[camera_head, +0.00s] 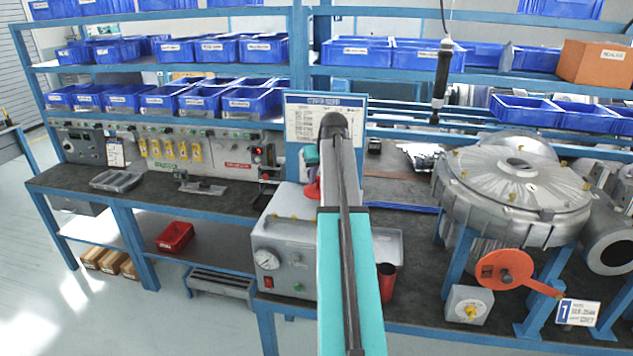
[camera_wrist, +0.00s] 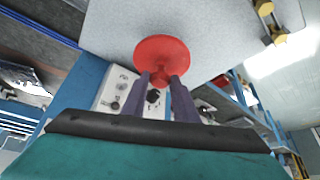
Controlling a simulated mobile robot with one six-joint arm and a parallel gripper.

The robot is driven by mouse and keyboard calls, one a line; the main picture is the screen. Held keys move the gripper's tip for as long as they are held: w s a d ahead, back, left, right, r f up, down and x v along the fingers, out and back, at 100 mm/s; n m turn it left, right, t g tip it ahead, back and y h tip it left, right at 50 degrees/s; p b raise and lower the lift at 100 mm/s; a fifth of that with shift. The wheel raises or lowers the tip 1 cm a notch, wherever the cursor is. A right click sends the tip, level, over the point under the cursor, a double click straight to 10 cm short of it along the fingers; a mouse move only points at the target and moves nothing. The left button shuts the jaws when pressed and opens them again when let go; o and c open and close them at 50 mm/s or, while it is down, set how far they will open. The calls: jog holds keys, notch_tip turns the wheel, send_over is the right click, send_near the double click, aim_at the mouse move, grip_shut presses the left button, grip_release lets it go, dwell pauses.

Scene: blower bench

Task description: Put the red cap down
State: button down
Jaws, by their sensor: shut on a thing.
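The red cap (camera_wrist: 161,50) is a round red disc with a short stem in the wrist view. My gripper (camera_wrist: 163,80) is shut on its stem, with one dark finger on each side. The disc lies in front of a pale grey flat surface (camera_wrist: 215,30); I cannot tell if it touches it. In the head view, part of the red cap (camera_head: 313,190) shows just left of my arm, above the grey gauge box (camera_head: 285,245).
In the head view, a dark red cup (camera_head: 386,283) stands right of my arm, near a grey tray (camera_head: 390,243). A large metal blower (camera_head: 515,190) with an orange disc (camera_head: 504,269) fills the right. A red bin (camera_head: 175,237) sits on the lower shelf.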

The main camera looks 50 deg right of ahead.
aim_at(317, 182)
jog(key=shift+w, duration=0.2)
jog(key=shift+w+p, duration=0.3)
jog(key=shift+w, duration=0.35)
jog(key=shift+s+f+p, duration=0.1)
jog(key=shift+f+p, duration=0.75)
jog(key=shift+f, duration=0.95)
jog(key=shift+f, duration=0.35)
jog(key=c, duration=1.4)
grip_release()
